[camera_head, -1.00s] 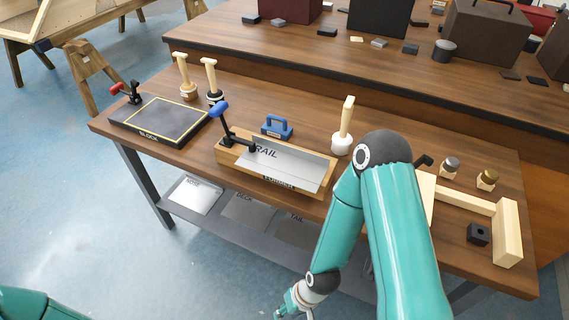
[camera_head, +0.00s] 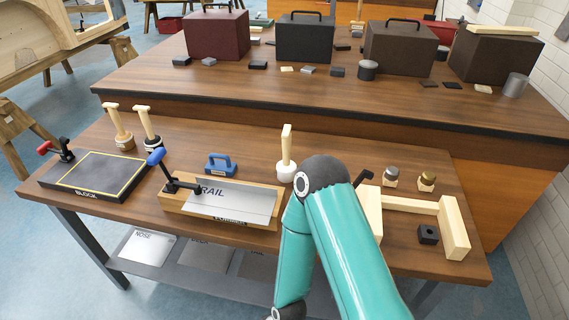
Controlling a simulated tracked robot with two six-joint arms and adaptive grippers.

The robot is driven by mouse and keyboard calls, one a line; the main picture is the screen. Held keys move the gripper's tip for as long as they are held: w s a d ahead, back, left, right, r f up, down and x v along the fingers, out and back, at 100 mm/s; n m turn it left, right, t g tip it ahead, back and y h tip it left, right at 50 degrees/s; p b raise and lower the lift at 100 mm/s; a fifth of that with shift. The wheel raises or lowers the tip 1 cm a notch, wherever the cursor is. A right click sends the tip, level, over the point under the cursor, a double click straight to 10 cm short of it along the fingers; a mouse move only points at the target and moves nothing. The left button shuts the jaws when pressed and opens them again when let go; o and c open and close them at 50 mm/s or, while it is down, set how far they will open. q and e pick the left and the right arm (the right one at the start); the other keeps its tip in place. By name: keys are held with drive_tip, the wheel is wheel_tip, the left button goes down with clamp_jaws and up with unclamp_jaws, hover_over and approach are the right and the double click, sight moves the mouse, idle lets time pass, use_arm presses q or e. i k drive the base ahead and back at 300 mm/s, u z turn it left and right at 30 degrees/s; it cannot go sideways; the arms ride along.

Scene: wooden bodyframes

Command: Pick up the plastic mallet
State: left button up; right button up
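A mallet with a white head (camera_head: 286,172) and a pale wooden handle stands head-down on the near bench, right of the blue-handled block. It looks like the plastic mallet. Two other mallets stand at the back left of the bench: one with a tan head (camera_head: 123,142) and one with a black head (camera_head: 153,144). My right arm comes in from the lower right, and its elbow is in front of the bench, close to the white mallet in the picture. Its forearm hangs down past the bottom edge, so the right gripper is out of view. My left gripper is also out of view.
The near bench (camera_head: 330,150) holds a black block board (camera_head: 62,178), a clamped rail former (camera_head: 232,202), a blue-handled block (camera_head: 221,164), a pale wooden frame (camera_head: 455,228) and small knobbed pieces. A second bench with dark cases (camera_head: 305,40) stands behind.

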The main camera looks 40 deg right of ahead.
sight(286, 156)
drive_tip(key=z, duration=0.85)
drive_tip(key=k, duration=0.9)
drive_tip(key=u, duration=0.2)
drive_tip(key=i, duration=0.85)
drive_tip(key=u, duration=0.05)
